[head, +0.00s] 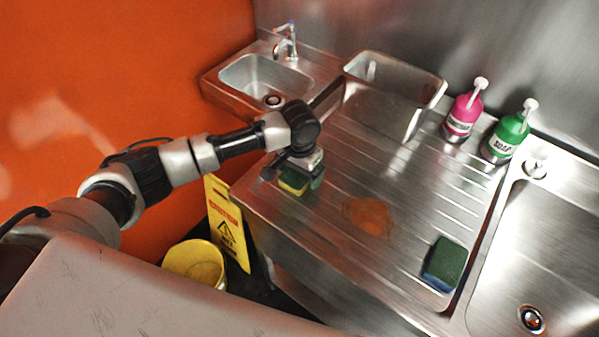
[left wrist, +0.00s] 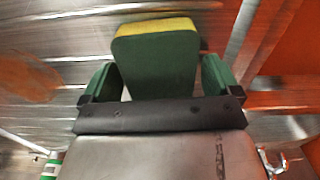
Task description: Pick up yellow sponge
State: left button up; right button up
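A yellow sponge (head: 293,181) with a green scouring side is at the left end of the steel drainboard, under my left gripper (head: 295,172). In the left wrist view the sponge (left wrist: 157,62) stands between the two fingers of the left gripper (left wrist: 160,80), its green face towards the camera and its yellow edge at the top. The fingers flank it, with a narrow gap seen on the right side, so the gripper looks open around it. Whether the sponge rests on the steel is hard to see. My right gripper is not in view.
A blue and green sponge (head: 445,264) and an orange-brown stain (head: 368,215) are on the drainboard (head: 400,190). Pink (head: 463,113) and green (head: 507,136) soap bottles stand at the back. A yellow bucket (head: 195,263) and warning sign (head: 228,225) stand below, left.

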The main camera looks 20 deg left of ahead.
pick_arm(q)
jog(key=c, duration=0.8)
jog(key=shift+r, duration=0.15)
jog(key=shift+r, duration=0.25)
jog(key=r, duration=0.2)
jog(key=r+b, duration=0.1)
jog(key=shift+d+r, duration=0.3)
jog(key=s+d+r+b, duration=0.2)
jog(key=d+r, duration=0.4)
jog(key=d, duration=0.4)
jog(key=shift+s+d+r, duration=0.35)
jog(key=shift+s+d, duration=0.05)
jog(key=shift+s, duration=0.05)
